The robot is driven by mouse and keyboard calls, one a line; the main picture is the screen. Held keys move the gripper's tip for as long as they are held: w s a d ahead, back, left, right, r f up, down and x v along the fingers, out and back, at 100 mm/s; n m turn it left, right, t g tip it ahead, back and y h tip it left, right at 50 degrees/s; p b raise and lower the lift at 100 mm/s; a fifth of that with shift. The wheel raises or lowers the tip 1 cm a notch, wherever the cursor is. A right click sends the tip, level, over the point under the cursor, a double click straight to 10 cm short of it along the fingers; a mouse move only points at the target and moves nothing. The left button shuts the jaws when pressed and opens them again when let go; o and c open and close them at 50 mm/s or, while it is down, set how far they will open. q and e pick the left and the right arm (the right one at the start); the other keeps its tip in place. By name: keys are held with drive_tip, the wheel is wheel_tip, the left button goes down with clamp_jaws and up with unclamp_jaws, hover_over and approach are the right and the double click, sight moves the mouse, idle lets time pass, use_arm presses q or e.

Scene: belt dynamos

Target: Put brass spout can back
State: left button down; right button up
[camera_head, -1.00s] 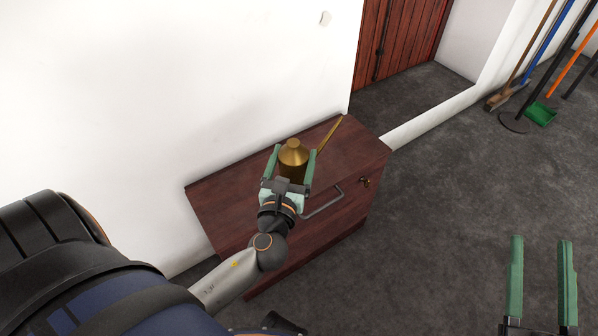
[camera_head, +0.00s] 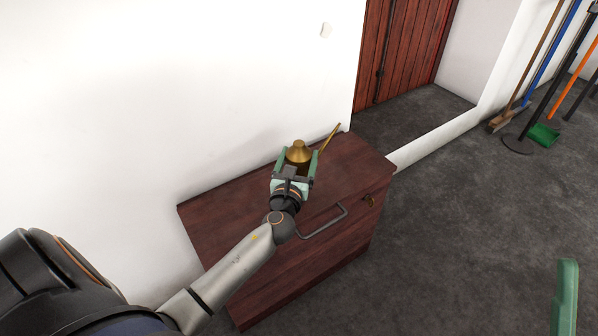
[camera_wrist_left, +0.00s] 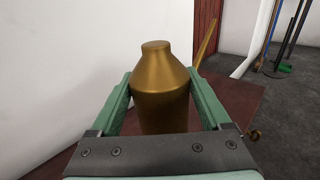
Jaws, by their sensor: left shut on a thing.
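The brass spout can (camera_head: 299,152) has a domed top and a thin spout pointing up and right. It is upright over the back part of the dark red wooden cabinet (camera_head: 225,225). My left gripper (camera_head: 298,165) is shut on the can, with one green finger on each side of its body. The can also shows large in the left wrist view (camera_wrist_left: 160,90), between the fingers of the left gripper (camera_wrist_left: 160,102). The can's base is hidden, so I cannot tell whether it touches the cabinet top. Part of my right gripper (camera_head: 565,298) shows at the lower right edge.
A white wall stands behind. Brooms and a green dustpan (camera_head: 543,134) are at the far right. The grey floor between is clear.

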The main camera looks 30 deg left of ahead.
use_arm(q)
drive_tip(key=f+b, duration=0.2)
drive_tip(key=f, duration=0.1)
drive_tip(key=shift+w+a+f+b, duration=0.2)
drive_tip(key=shift+w+b, duration=0.1)
drive_tip(key=shift+b, duration=0.1)
drive_tip(key=shift+f, duration=0.25)
drive_tip(key=shift+r, duration=0.15)
unclamp_jaws()
drive_tip(key=shift+f, duration=0.25)
drive_tip(key=shift+r, duration=0.1)
